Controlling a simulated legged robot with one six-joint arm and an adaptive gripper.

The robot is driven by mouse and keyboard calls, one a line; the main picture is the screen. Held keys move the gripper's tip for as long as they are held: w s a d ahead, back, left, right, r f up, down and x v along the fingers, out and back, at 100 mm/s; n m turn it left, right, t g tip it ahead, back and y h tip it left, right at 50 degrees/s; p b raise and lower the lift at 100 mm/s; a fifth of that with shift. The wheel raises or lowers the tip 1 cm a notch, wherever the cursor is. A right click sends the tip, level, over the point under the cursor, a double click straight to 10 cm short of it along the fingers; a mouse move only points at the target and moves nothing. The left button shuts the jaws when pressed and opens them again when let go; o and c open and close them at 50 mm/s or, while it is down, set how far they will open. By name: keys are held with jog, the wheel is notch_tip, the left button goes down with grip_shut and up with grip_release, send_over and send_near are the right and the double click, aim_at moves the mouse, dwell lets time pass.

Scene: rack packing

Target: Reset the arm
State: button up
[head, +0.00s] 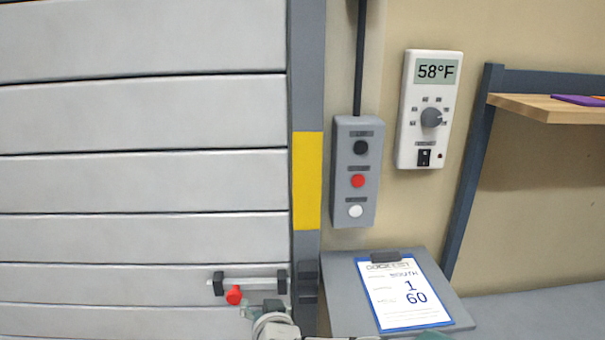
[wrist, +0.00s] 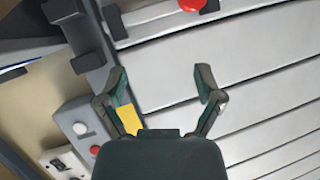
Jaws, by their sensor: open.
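My gripper (wrist: 160,76) is open and empty in the wrist view, with its two dark green fingers spread apart. Behind the fingers are the grey slatted door (wrist: 250,60) and a yellow patch on the door post. In the head view only a small part of my arm shows at the bottom edge, below the door handle (head: 250,282). The fingers cannot be made out there. A red knob (head: 234,295) hangs under the handle. It also shows at the top of the wrist view (wrist: 192,4), beyond the fingertips and apart from them.
A grey button box (head: 368,205) and a white thermostat reading 58°F (head: 409,150) are on the wall right of the door (head: 140,115). A clipboard (head: 405,292) lies on a grey ledge (head: 345,315). A wooden shelf (head: 545,108) juts out at the right.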

jog(key=s+d+r+g+h, duration=0.2)
jog(key=s+d+g, duration=0.1)
jog(key=s+d, duration=0.6)
jog(key=s+d+r+g+h, duration=0.2)
jog(key=s+d+g, duration=0.2)
jog(key=s+d, duration=0.5)
jog(key=d, duration=0.4)
jog(key=shift+s+d+m, duration=0.2)
jog(key=shift+d+m, duration=0.2)
